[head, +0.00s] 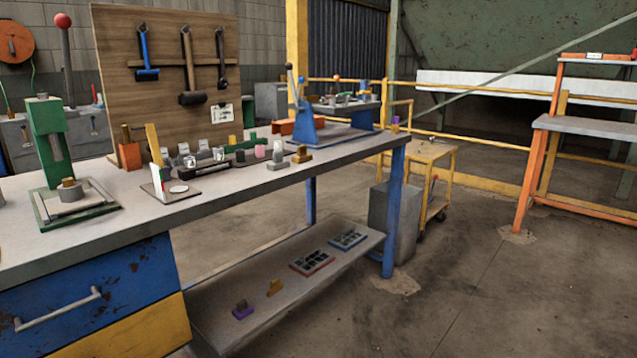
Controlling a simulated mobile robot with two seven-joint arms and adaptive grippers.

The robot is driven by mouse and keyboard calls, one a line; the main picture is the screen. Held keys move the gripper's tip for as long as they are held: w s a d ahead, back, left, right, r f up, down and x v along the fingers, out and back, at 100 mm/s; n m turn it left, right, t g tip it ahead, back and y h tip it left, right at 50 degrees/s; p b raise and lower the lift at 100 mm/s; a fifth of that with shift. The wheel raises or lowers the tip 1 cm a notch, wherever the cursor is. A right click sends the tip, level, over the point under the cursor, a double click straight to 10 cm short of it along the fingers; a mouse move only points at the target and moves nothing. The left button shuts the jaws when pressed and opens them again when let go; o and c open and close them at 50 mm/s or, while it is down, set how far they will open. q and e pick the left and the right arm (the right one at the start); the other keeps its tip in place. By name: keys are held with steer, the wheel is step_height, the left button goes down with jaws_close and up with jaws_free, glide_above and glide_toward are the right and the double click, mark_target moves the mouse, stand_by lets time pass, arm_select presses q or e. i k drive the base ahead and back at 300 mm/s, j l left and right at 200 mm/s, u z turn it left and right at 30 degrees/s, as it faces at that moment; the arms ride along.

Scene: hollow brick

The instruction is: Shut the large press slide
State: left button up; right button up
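A green press (46,140) stands upright on the left part of the workbench. A grey ram hangs from its head. Its flat base plate (92,203) has a green rim and bears a round grey block (70,192) with a brass-coloured piece on top. A smaller-looking blue press (304,122) with a lever stands at the far end of the bench. I cannot tell for certain which part is the large press slide, or whether it is open or shut. Neither of my grippers is in view.
The workbench (235,183) bears several small blocks and a tool board (165,70) with hanging hammers. Below are a blue drawer (90,285) and a low shelf (225,285) with trays. A yellow cart (432,155) stands behind.

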mark_target(73, 200)
steer(key=u, duration=1.3)
